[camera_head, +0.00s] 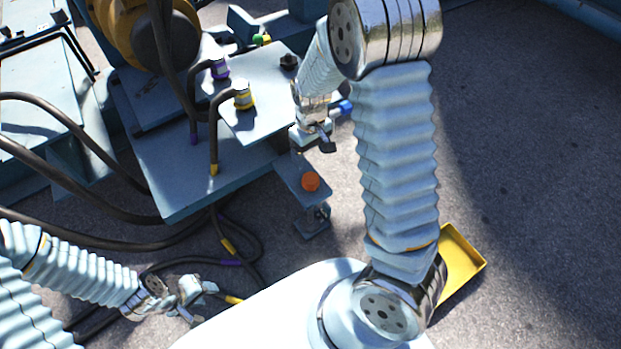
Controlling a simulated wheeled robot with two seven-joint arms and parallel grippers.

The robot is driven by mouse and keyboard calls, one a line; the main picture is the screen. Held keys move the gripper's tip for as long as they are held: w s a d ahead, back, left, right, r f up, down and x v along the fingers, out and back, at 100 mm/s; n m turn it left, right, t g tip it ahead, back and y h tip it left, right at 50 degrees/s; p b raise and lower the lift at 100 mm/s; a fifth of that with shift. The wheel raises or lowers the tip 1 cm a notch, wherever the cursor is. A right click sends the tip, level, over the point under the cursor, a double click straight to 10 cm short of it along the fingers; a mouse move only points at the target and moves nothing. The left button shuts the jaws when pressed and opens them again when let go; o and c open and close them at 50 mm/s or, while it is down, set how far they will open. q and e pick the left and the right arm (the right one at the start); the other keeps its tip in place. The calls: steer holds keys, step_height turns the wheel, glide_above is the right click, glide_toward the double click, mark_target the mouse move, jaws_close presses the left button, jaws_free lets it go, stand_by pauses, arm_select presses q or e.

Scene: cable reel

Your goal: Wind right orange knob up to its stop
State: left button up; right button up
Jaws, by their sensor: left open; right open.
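One orange knob (310,181) shows, a round cap on a small blue-grey bracket (294,172) at the right front of the reel platform. No second orange knob shows clearly. My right gripper (326,138) is open and empty, above the knob in the picture and apart from it, beside the platform's right edge. My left gripper (199,300) is open and empty, low at the left over the floor, well away from the knob.
The cable reel (170,25) stands at the back left. The platform (180,165) carries purple-banded (219,70) and yellow-banded (243,97) connectors. Dark cables (70,240) loop over the floor at left. A yellow tray (460,265) lies at right. Floor at far right is clear.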

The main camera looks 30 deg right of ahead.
mark_target(311, 178)
step_height(311, 178, down, 12)
steer(key=shift+f+b, duration=0.15)
steer(key=shift+b, duration=0.7)
steer(key=c, duration=1)
